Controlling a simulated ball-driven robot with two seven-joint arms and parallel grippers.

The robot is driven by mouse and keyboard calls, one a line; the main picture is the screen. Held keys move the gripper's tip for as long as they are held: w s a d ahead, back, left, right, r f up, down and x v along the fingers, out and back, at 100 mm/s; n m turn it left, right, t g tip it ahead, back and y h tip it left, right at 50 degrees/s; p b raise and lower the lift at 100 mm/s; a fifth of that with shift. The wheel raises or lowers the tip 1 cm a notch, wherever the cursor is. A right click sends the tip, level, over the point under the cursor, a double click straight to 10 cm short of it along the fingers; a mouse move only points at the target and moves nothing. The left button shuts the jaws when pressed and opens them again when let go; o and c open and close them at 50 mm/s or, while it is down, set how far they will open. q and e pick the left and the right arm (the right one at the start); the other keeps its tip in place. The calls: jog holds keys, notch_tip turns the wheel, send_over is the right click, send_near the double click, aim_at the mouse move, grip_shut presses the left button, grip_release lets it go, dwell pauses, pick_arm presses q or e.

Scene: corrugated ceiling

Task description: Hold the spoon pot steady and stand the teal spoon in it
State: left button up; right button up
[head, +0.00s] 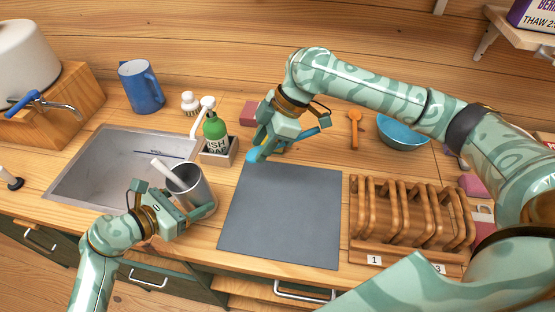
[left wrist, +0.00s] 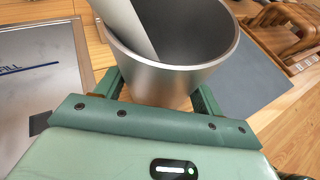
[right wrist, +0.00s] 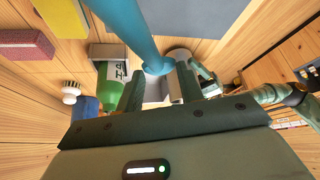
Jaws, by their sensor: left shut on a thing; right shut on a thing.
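The spoon pot (head: 204,196) is a silver metal cup standing on the counter right of the sink, with a pale grey utensil (head: 163,170) leaning in it. My left gripper (head: 183,206) is shut on the pot, its fingers on either side of the wall in the left wrist view (left wrist: 160,95). The teal spoon (head: 256,155) is in my right gripper (head: 270,142), above the far left corner of the grey mat, apart from the pot. In the right wrist view the spoon (right wrist: 128,28) runs from between the fingers out past the top edge.
A grey mat (head: 280,215) lies bare in the middle. A wooden rack (head: 405,222) stands right of it. A green soap bottle (head: 214,128) in a grey caddy stands behind the pot, beside the sink (head: 110,165).

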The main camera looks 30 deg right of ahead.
pick_arm(q)
jog(key=shift+a, duration=0.1)
pick_arm(e)
jog(key=a+r+n+t+h, duration=0.1)
jog(key=a+r+n+h, duration=0.2)
jog(key=a+r+n, duration=0.6)
jog(key=a+r+n+h, duration=0.3)
jog(key=a+n, duration=0.4)
jog(key=n, duration=0.5)
jog(key=shift+s+f+n+t+y, duration=0.1)
jog(key=shift+f+n+t+y, duration=0.35)
jog(key=shift+f+n+y, duration=1.15)
jog(key=shift+f+n+t+y, duration=0.4)
jog(key=shift+f+n+y, duration=0.4)
jog(key=shift+f+n, duration=1.6)
jog(key=shift+s+f+n+t+y, duration=0.1)
jog(key=shift+f+n+t+y, duration=0.35)
jog(key=shift+f+n+y, duration=1.5)
jog(key=shift+f+m+h, duration=0.65)
jog(key=shift+f+h, duration=0.1)
